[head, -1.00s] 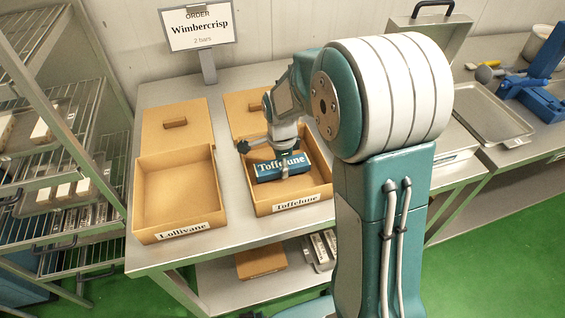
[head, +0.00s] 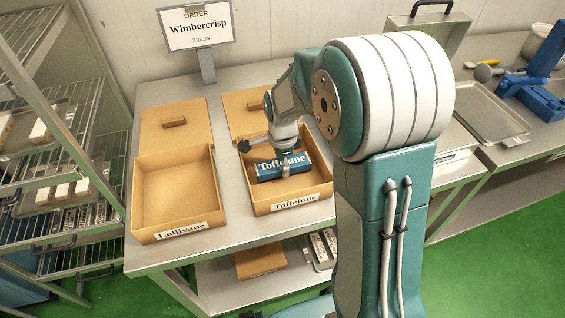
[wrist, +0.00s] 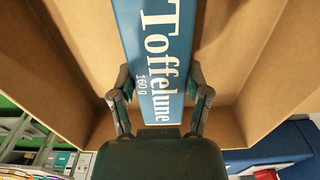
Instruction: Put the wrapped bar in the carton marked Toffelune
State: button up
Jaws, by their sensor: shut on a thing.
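The wrapped bar (head: 268,170) is blue with white "Toffelune" lettering. It lies level within the walls of the tan carton marked Toffelune (head: 258,206), near the middle of the work table. In the wrist view, the bar (wrist: 155,35) runs lengthwise between the two fingers of my gripper (wrist: 161,85), one finger on each long side. My gripper is shut on the bar. The carton's inside walls (wrist: 70,60) show on both sides of it. Whether the bar touches the carton floor is hard to tell.
An empty open carton marked Lollivane (head: 147,195) stands to the left. A lid with a knob (head: 190,140) lies behind each carton. An order sign reading Wimbercrisp (head: 200,35) stands at the back. A wire rack (head: 110,150) is at far left.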

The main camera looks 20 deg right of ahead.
jog(key=shift+f, duration=0.5)
dwell(0.9)
jog(key=o, duration=1.3)
jog(key=shift+a, duration=0.1)
jog(key=shift+r, duration=4)
